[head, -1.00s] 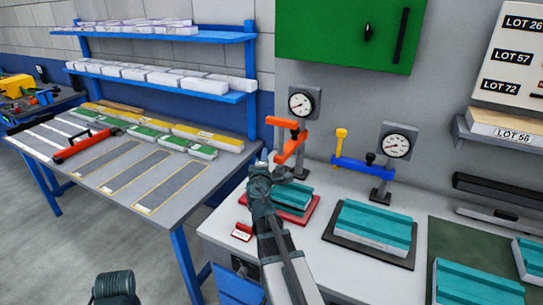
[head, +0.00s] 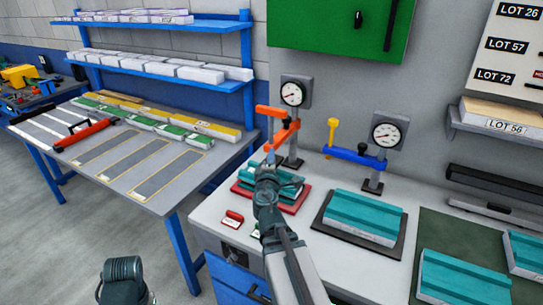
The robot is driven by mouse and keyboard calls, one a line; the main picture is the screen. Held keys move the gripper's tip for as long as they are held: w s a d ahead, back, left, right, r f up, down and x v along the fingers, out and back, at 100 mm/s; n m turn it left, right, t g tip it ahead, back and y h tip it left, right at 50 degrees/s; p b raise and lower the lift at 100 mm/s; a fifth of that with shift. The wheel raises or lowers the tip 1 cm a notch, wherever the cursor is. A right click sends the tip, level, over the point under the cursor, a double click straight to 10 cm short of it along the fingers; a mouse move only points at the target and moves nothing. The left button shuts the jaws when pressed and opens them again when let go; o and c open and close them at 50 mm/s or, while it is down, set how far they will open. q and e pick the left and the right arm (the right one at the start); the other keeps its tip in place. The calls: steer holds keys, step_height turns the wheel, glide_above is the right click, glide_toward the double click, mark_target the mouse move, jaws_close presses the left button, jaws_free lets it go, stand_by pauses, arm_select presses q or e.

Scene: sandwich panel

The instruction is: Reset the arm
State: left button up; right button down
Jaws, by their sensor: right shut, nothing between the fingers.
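My right arm reaches in from the bottom, and its gripper (head: 269,160) is shut and empty. In the picture it lies just below the orange clamp arm (head: 284,133) of the left press and covers part of the teal panel (head: 286,180) on the red base (head: 297,207). I cannot tell whether it touches the clamp. Part of my left arm (head: 122,282) shows at the bottom left; its gripper is out of view.
A second press with a blue clamp (head: 352,156) stands to the right, beside a teal panel (head: 362,214) on a dark base. A grey table (head: 112,192) with strips and boxes stands left.

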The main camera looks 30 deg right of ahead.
stand_by(0.3)
steer(key=s+a+f+m+g+y, duration=0.2)
steer(key=s+a+f+m+g, duration=0.15)
steer(key=a+f, duration=0.55)
steer(key=s+a+f+m+g+y, duration=0.2)
steer(key=a+f+m+g, duration=0.3)
steer(key=a, duration=0.5)
steer(key=s+a+f+n+g+y, duration=0.1)
steer(key=s+a+f+g+y, duration=0.2)
steer(key=s+a, duration=0.3)
steer(key=s+a+f+n+g+y, duration=0.1)
steer(key=s+a+f+g+y, duration=0.1)
steer(key=s+a, duration=0.5)
steer(key=a+f+g, duration=0.1)
steer(key=a+f, duration=0.1)
steer(key=a, duration=0.4)
steer(key=shift+a+f+y, duration=0.15)
steer(key=shift+f+y, duration=0.1)
steer(key=shift+y, duration=0.15)
